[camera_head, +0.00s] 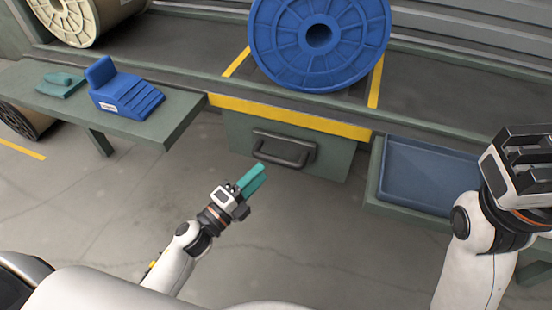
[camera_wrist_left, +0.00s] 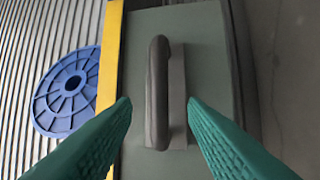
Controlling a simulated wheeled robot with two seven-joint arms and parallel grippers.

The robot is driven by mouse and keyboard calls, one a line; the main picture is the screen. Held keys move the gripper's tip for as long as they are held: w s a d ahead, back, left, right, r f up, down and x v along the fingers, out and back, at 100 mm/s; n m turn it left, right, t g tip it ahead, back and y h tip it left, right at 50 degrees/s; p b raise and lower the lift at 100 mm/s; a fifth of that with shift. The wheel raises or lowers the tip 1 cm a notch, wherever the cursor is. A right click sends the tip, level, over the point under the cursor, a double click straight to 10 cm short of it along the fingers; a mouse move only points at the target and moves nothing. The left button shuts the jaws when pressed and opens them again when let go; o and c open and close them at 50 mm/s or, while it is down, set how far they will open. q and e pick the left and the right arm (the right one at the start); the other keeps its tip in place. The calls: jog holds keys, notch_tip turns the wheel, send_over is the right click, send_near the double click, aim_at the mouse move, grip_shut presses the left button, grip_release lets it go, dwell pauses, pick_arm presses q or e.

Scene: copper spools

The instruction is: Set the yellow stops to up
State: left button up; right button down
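A yellow bar (camera_head: 290,117) runs along the front edge of the spool bay, above a green-grey panel (camera_head: 240,140) with a dark handle (camera_head: 284,150). In the left wrist view, the yellow bar (camera_wrist_left: 110,60) stands upright left of the handle (camera_wrist_left: 158,92). My left gripper (camera_head: 252,180) has teal fingers and is in front of and below the handle in the head view. In the left wrist view the fingers (camera_wrist_left: 160,105) are apart, with the handle between them in the picture; no contact shows. My right gripper (camera_head: 522,160) is at the right edge; its finger opening is unclear.
A blue spool (camera_head: 290,65) stands behind the yellow bar between yellow floor lines. A cream spool (camera_head: 85,15) is at back left. A green side shelf (camera_head: 165,130) holds a blue stepped block (camera_head: 125,95) and a teal piece (camera_head: 60,84). A blue tray (camera_head: 425,175) is at right.

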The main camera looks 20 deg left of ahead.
aim_at(274, 159)
pick_arm(q)
jog(key=b+x, duration=0.1)
jog(key=x, duration=0.5)
jog(key=shift+w+d, duration=0.1)
jog(key=shift+w, duration=0.2)
grip_shut()
